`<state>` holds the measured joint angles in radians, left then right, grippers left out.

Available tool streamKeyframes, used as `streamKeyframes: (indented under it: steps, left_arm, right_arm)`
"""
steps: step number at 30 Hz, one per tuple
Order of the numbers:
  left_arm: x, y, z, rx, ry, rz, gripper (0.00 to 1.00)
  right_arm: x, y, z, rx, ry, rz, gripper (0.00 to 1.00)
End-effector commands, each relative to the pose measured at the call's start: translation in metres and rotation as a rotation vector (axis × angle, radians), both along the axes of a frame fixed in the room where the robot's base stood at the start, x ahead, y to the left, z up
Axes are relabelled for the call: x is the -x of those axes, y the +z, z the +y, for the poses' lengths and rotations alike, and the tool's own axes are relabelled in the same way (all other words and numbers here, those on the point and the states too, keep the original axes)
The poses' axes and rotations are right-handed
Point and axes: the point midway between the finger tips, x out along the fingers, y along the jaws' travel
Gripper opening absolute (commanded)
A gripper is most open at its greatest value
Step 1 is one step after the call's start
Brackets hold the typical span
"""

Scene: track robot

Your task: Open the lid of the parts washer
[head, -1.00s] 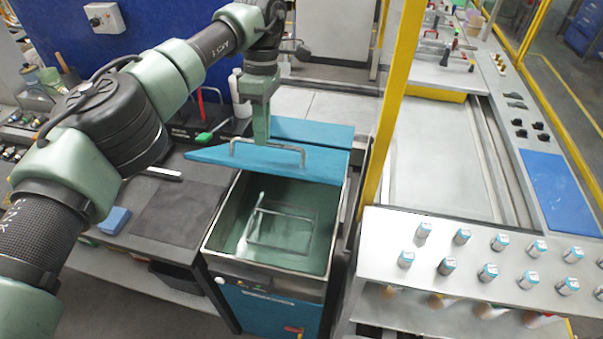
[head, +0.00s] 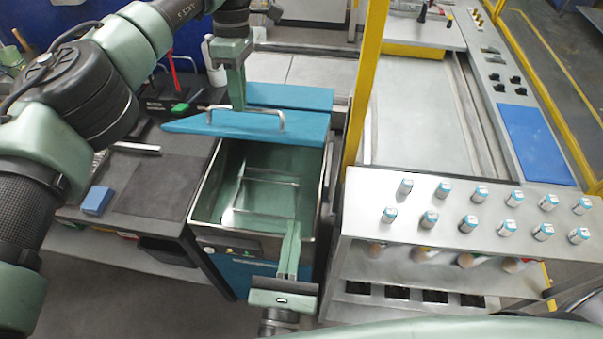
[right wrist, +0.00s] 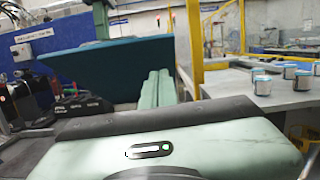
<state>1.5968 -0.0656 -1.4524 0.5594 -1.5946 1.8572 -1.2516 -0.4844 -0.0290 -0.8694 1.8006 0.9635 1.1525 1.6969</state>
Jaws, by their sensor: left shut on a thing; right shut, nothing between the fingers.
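The parts washer (head: 262,279) is a blue cabinet with an open-topped metal basin. Its blue lid (head: 310,131) is raised and tilted at the back of the basin, and its underside shows dark blue in the right wrist view (right wrist: 110,62). A wire frame (head: 240,195) lies inside the basin. My left gripper (head: 239,108) is shut on the lid's metal handle (head: 272,110). My right gripper (head: 291,232) is shut and empty at the basin's front rim; its pale green fingers (right wrist: 155,87) point toward the lid in the right wrist view.
A metal rack (head: 440,260) with several small blue-topped cylinders stands close on the right, with a yellow post (head: 365,80) behind it. A dark bench (head: 150,185) with a blue block (head: 97,200) is on the left. Free air lies above the basin.

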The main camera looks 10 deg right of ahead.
Motion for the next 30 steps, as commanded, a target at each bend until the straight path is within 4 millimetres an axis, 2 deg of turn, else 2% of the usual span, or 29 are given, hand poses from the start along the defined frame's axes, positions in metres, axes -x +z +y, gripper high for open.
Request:
streamKeyframes:
  steps: [1,5,18,24,30]
  left_arm:
    - [-0.004,-0.006,-0.001,0.006,0.004,-0.016,0.0]
    - [-0.004,-0.006,-0.001,0.006,0.004,-0.016,0.0]
    - [-0.004,-0.005,-0.001,0.006,0.004,-0.016,0.0]
    - [-0.004,-0.005,-0.001,0.006,0.004,-0.016,0.0]
    - [-0.004,-0.005,-0.001,0.006,0.004,-0.016,0.0]
  right_arm:
    - [-0.001,0.002,-0.002,-0.027,-0.007,-0.007,0.0]
    - [-0.014,0.006,-0.008,-0.041,-0.013,-0.011,0.0]
    - [-0.096,0.026,-0.034,-0.037,-0.01,-0.012,0.0]
    - [-0.109,0.047,-0.038,-0.034,-0.01,-0.009,0.0]
    - [-0.113,0.053,-0.04,-0.031,-0.01,-0.008,0.0]
